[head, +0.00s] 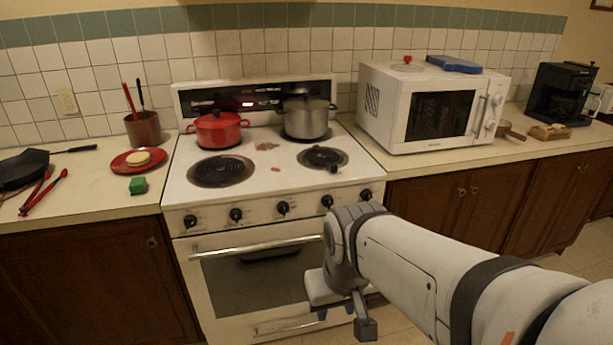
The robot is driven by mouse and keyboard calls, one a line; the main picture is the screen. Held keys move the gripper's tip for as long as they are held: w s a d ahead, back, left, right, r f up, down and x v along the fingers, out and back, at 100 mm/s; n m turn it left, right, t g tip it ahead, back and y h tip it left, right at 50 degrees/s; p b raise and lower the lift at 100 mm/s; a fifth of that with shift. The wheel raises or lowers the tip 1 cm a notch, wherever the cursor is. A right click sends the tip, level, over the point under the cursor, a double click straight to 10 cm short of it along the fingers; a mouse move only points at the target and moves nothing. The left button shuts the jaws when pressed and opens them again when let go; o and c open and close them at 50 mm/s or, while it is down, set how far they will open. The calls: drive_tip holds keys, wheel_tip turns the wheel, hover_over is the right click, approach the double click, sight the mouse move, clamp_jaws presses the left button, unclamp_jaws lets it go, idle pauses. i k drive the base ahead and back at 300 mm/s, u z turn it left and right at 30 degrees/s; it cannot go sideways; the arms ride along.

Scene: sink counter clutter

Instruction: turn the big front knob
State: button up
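A row of several black knobs runs along the white stove's front panel. They are the far-left knob (190,221), the second knob (236,215), the middle knob (283,208), the fourth knob (327,201) and the far-right knob (366,194). They look close in size, and the middle one may be slightly larger. My gripper (344,320) hangs low in front of the oven door's right side, below the knobs and apart from them. Its fingers look spread, with nothing seen between them. My arm comes in from the lower right.
The oven handle (255,247) sticks out below the knobs. A red pot (217,129) and a steel pot (306,117) stand on the back of the stove (262,183). A microwave (384,132) is on the right counter.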

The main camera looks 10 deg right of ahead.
sight(190, 221)
drive_tip(key=z, duration=1.95)
drive_tip(key=k, duration=1.25)
drive_tip(key=u, duration=1.9)
drive_tip(key=i, duration=1)
drive_tip(key=u, duration=0.05)
